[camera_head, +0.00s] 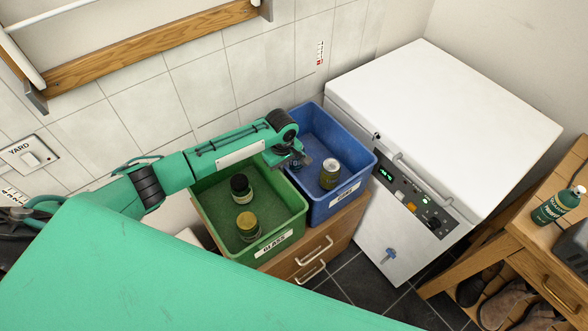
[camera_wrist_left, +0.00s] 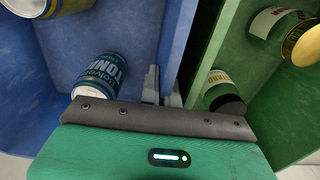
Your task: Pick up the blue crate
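The blue crate (camera_head: 345,204) stands on a wooden cabinet, against the tiled wall, with a white label on its front. My left gripper (camera_head: 300,160) reaches down at the blue crate's left wall, beside the green crate. In the left wrist view its fingers (camera_wrist_left: 162,88) are close together at the blue wall, apparently one on each side of it. The crate looks level. My right gripper is out of view.
A green crate (camera_head: 262,246) labelled GLASS, holding jars, stands close on the left. A white chest appliance (camera_head: 440,120) with a control panel is close on the right. A wooden bench (camera_head: 545,240) with a green bottle stands at far right.

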